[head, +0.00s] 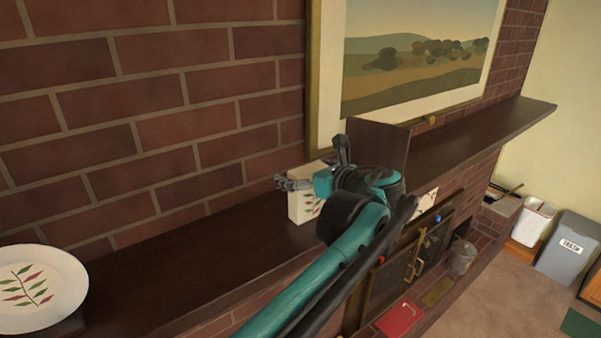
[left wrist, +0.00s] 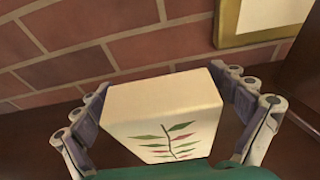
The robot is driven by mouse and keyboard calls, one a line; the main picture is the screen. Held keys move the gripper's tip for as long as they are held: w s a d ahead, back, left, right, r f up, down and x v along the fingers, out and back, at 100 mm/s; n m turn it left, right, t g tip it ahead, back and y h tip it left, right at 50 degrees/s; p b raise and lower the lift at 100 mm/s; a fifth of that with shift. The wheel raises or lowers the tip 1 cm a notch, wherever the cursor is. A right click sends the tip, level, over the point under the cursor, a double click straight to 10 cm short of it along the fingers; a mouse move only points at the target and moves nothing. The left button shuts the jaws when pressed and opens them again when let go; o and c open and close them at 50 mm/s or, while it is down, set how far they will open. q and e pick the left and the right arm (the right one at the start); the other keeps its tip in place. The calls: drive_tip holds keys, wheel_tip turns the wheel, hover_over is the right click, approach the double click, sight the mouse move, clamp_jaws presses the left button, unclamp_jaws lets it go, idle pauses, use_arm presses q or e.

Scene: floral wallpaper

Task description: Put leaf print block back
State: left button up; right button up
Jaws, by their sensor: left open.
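The leaf print block (head: 300,207) is a cream block with a red and green leaf sprig on its face. It stands on the dark wooden mantel shelf (head: 200,258), against the brick wall side. My left gripper (head: 310,172) reaches over it from the front. In the left wrist view, the block (left wrist: 160,112) sits between the two spread fingers of my left gripper (left wrist: 168,110). The fingers flank it, and I cannot tell whether either touches it. My arm hides part of the block in the head view. My right gripper is not in view.
A white plate with a leaf sprig (head: 38,288) stands at the mantel's left end. A dark wooden box-like piece (head: 378,145) stands just right of the block, below a framed landscape painting (head: 415,60). A fireplace, bucket (head: 461,257) and bins (head: 567,247) are below right.

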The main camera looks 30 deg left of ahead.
use_arm(q)
drive_tip(key=b+v, duration=0.1)
drive_tip(key=v, duration=1.1)
